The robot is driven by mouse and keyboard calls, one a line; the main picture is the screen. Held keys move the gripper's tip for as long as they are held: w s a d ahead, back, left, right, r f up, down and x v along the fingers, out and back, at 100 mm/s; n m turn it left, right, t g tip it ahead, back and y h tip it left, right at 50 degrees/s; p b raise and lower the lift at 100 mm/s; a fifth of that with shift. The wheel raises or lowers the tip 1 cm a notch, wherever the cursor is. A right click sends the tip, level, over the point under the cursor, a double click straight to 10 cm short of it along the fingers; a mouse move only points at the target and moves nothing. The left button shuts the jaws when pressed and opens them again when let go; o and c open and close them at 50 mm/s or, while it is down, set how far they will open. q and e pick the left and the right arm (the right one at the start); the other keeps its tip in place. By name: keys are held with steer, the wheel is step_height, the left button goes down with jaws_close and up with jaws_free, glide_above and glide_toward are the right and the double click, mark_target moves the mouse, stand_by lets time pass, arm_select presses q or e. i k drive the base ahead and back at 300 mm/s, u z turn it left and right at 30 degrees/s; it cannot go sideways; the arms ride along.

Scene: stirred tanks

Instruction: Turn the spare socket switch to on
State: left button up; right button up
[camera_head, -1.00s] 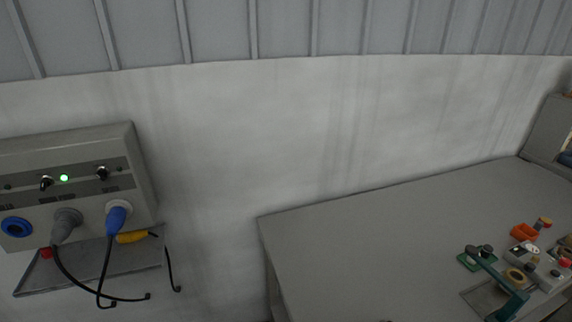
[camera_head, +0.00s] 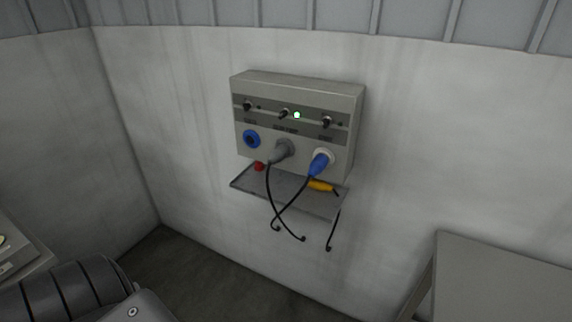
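A grey socket box (camera_head: 300,88) hangs on the wall near the middle of the view. Three black rotary switches sit in its dark band: a left one (camera_head: 247,105), a middle one (camera_head: 284,113) and a right one (camera_head: 327,122). A green lamp (camera_head: 297,115) glows beside the middle switch; no lit lamp shows beside the other two. The blue socket (camera_head: 251,139) under the left switch has no plug. A grey plug (camera_head: 281,150) and a blue plug (camera_head: 320,163) fill the other two. The switch labels are too small to read. Neither gripper is in view.
A metal shelf (camera_head: 316,202) under the box holds a red item (camera_head: 259,166) and a yellow item (camera_head: 321,185). Black cables hang below. A grey table (camera_head: 497,281) stands at the lower right. Bare floor (camera_head: 215,280) shows below the box.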

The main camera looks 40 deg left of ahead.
mark_target(325, 123)
steer(key=u, duration=1.15)
